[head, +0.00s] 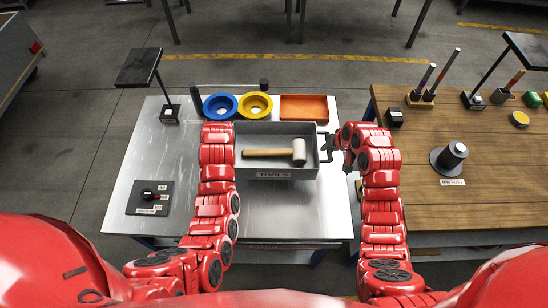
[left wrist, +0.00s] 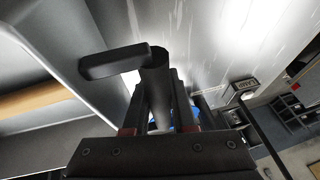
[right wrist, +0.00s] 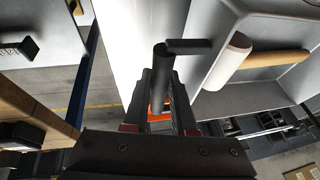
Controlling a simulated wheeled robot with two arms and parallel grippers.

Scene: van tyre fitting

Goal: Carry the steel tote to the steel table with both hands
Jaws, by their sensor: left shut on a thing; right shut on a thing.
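The grey steel tote (head: 304,173) is over the steel table (head: 130,185), in the middle of the head view, with a "TOOLS" label on its near side. It looks level; I cannot tell whether its bottom touches the table. A mallet (head: 298,152) with a pale head and wooden handle lies inside. My left gripper (left wrist: 160,105) is shut on the tote's left handle (left wrist: 112,62); in the head view my arm hides this grip. My right gripper (right wrist: 163,100) is shut on the right handle (right wrist: 190,46), which shows at the tote's right side in the head view.
A black stand (head: 138,67) is at back left, a dark plate (head: 150,197) at front left. A wooden bench (head: 480,200) stands at right.

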